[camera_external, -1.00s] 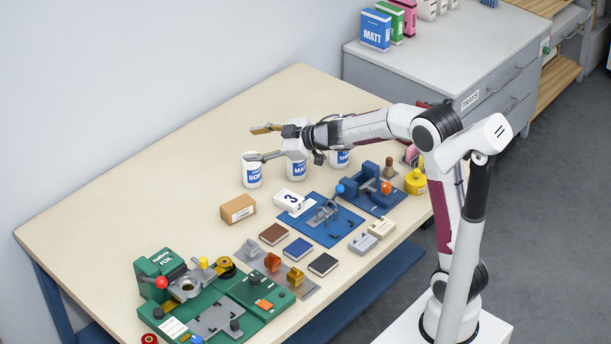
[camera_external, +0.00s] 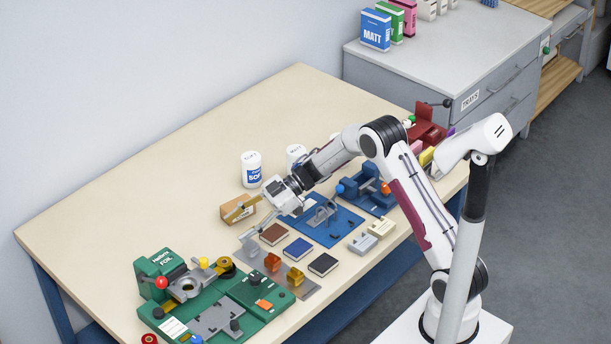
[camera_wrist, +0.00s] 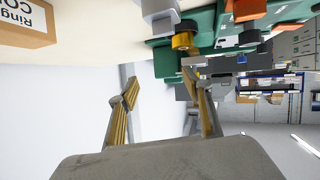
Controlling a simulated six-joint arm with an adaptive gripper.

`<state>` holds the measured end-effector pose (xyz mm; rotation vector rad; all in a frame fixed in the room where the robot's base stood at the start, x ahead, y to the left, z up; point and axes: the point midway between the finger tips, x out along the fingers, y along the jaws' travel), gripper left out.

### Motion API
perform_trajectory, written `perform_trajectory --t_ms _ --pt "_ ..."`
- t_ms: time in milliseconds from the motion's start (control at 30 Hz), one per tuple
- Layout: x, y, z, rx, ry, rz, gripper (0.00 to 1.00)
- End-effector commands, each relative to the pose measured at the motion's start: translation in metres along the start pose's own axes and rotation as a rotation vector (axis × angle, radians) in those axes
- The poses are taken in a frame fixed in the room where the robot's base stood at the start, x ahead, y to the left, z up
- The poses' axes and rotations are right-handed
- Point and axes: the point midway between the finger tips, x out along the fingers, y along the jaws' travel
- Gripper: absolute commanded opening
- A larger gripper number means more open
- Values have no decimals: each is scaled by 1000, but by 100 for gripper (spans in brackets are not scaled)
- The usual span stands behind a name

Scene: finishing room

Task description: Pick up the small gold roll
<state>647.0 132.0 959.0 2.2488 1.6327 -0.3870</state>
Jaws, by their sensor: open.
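The small gold roll (camera_external: 226,268) has a dark centre and sits at the back right edge of the green foil machine (camera_external: 275,296). In the wrist view the gold roll (camera_wrist: 183,41) shows near the top, beyond the fingertips and beside green machine parts. My gripper (camera_external: 240,224) is open with nothing between its fingers. It is above the table, up and slightly right of the roll in the external view, and apart from it. In the wrist view the gripper (camera_wrist: 160,92) shows two spread gold-padded fingers.
A cardboard box (camera_external: 231,206) is partly covered by a finger in the external view. Coloured blocks, orange and yellow clamps and a blue fixture (camera_external: 335,222) stand to the right. A red-knobbed lever (camera_external: 161,282) rises left of the roll. The table's back left is clear.

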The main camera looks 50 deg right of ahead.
Motion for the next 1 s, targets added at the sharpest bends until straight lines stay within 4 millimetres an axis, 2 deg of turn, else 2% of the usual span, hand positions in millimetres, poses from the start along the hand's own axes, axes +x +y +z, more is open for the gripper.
perform_trajectory --t_ms 100,300,733,1000 --pt "6 -18 18 25 19 -85 50" --pt "9 -34 30 44 35 -159 50" --pt "11 -36 30 47 36 -167 50" --pt "30 -40 30 47 36 -168 50"
